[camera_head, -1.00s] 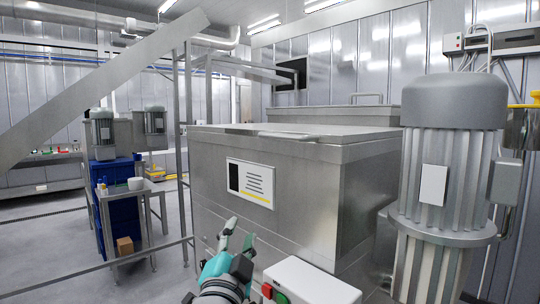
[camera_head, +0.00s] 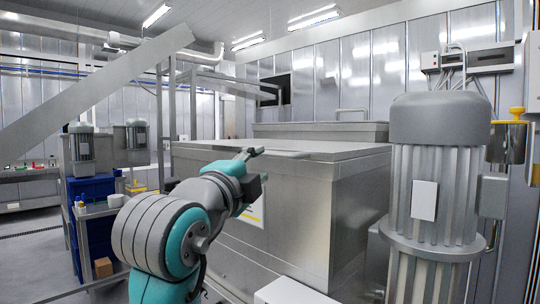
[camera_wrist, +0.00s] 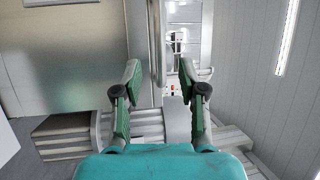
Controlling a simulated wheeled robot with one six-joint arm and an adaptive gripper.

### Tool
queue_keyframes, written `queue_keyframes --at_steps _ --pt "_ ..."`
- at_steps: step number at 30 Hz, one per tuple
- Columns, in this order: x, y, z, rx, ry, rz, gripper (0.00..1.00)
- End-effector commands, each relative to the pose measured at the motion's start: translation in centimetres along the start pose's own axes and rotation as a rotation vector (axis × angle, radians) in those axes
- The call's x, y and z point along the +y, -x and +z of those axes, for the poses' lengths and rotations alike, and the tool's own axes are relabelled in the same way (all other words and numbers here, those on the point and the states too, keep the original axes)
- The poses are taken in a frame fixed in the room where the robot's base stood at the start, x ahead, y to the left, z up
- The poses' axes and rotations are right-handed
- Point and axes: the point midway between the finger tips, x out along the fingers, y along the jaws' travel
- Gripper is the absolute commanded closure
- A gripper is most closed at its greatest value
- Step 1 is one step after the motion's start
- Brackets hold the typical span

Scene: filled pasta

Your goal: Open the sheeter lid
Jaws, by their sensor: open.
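The sheeter is a large steel box, and its flat lid (camera_head: 345,150) lies level and closed on top in the head view. A pale bar handle (camera_head: 288,154) shows along the lid's near edge. My gripper (camera_head: 256,152) is raised to about lid height, at the near left part of that edge. I cannot tell whether it touches the handle. In the wrist view my gripper (camera_wrist: 160,72) has its two green fingers spread apart, with nothing clearly held between them. A steel panel fills the upper left there. My arm hides part of the sheeter's front and its label.
A large ribbed motor (camera_head: 432,190) stands close at the right of the sheeter. A second steel box (camera_head: 320,131) with a top handle is behind the lid. A slanted steel beam (camera_head: 95,95) crosses the left. A small side table (camera_head: 98,210) stands at the left.

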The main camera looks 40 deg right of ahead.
Motion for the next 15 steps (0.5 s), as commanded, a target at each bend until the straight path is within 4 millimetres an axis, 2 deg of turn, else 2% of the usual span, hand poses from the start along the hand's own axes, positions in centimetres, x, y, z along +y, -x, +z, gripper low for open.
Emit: queue_keyframes --at_steps 9,15 --pt "0.0 -5.7 -0.1 0.003 0.003 0.0 0.59" --pt "0.0 -7.8 0.0 0.001 0.002 -0.001 0.59"
